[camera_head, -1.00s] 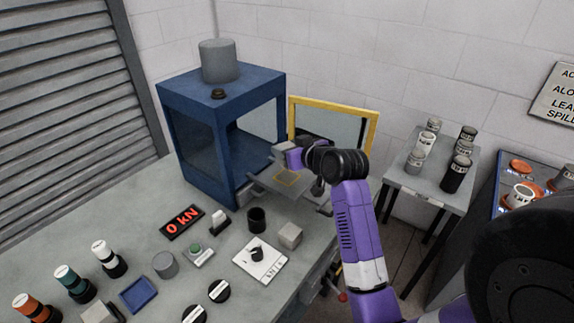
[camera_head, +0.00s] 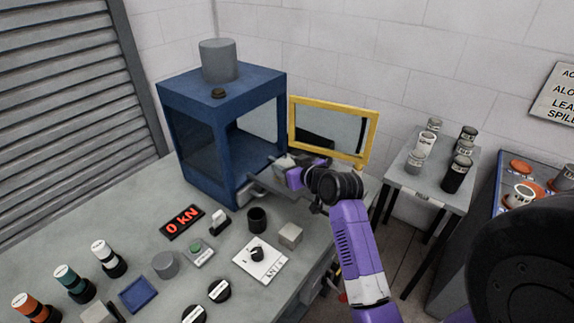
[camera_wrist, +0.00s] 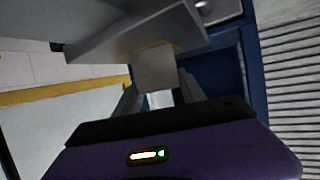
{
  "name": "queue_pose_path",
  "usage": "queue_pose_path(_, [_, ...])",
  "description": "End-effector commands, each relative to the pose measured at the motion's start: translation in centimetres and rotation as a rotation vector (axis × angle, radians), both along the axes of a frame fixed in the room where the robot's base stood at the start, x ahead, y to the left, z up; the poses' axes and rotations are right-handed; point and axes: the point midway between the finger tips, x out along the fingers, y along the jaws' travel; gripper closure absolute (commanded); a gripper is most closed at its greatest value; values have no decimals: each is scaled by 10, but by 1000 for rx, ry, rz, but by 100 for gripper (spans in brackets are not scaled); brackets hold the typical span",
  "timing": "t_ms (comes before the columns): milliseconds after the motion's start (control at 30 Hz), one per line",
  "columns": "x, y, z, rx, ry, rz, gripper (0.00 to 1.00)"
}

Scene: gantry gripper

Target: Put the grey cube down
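My gripper (camera_head: 284,168) reaches in from the right at the front of the blue press frame (camera_head: 222,90). It is shut on a grey cube (camera_wrist: 155,68), which sits between the fingers in the wrist view. A flat grey plate (camera_wrist: 105,38) with a thin yellow square outline lies right by the cube's far face. I cannot tell if the cube touches it. In the head view the plate (camera_head: 262,190) sticks out of the press, and my gripper and the cube hide its marked square.
A yellow-framed clear door (camera_head: 333,128) stands open behind my arm. A red display (camera_head: 182,222) reads 0 kN.

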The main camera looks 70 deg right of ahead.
Motion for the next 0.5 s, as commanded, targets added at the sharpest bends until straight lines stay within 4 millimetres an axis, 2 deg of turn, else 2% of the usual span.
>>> queue_pose_path(33, [0, 0, 0, 1, 1, 0, 41])
queue_pose_path(100, [0, 0, 0, 1, 1, 0, 33])
queue_pose_path(500, [-2, 2, 5, 0, 0, 0, 33])
